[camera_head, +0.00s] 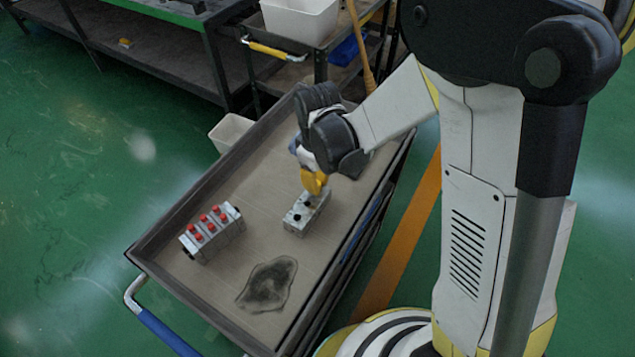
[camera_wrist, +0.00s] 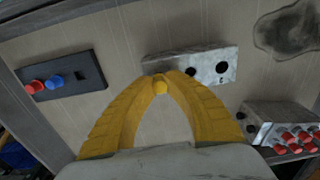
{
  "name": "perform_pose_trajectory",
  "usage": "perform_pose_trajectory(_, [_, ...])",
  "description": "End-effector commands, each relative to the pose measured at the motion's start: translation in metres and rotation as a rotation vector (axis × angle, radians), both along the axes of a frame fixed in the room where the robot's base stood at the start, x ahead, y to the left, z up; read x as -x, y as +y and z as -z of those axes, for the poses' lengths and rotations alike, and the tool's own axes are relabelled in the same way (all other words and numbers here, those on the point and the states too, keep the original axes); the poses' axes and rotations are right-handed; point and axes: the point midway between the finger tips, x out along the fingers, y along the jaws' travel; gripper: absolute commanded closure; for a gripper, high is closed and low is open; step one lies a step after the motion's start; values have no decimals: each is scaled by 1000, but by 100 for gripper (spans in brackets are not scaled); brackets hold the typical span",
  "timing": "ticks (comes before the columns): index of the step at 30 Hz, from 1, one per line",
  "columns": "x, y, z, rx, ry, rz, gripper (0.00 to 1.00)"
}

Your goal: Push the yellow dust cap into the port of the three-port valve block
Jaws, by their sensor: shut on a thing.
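The three-port valve block (camera_head: 296,226) is a light grey metal block on the trolley top, and in the wrist view the block (camera_wrist: 208,58) lies just beyond the fingertips. Two dark open ports show on it; the end nearest my fingers is partly hidden by them. My gripper (camera_head: 315,186) points down over the block's far end. In the wrist view its yellow fingers (camera_wrist: 164,82) are shut on the small yellow dust cap (camera_wrist: 160,88). I cannot tell whether the cap touches the block. The cap is not distinct in the head view.
A block with several red caps (camera_head: 212,232) stands to the left; it also shows in the wrist view (camera_wrist: 285,135). A dark plate (camera_wrist: 62,78) bears red and blue knobs. A dark stain (camera_head: 268,284) marks the trolley top (camera_head: 225,282), which has a raised rim.

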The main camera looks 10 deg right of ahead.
Motion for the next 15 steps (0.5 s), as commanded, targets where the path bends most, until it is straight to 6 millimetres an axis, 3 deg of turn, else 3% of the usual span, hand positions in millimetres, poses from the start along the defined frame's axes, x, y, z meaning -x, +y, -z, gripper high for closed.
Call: perform_pose_trajectory(15, [0, 0, 7, 0, 0, 0, 97])
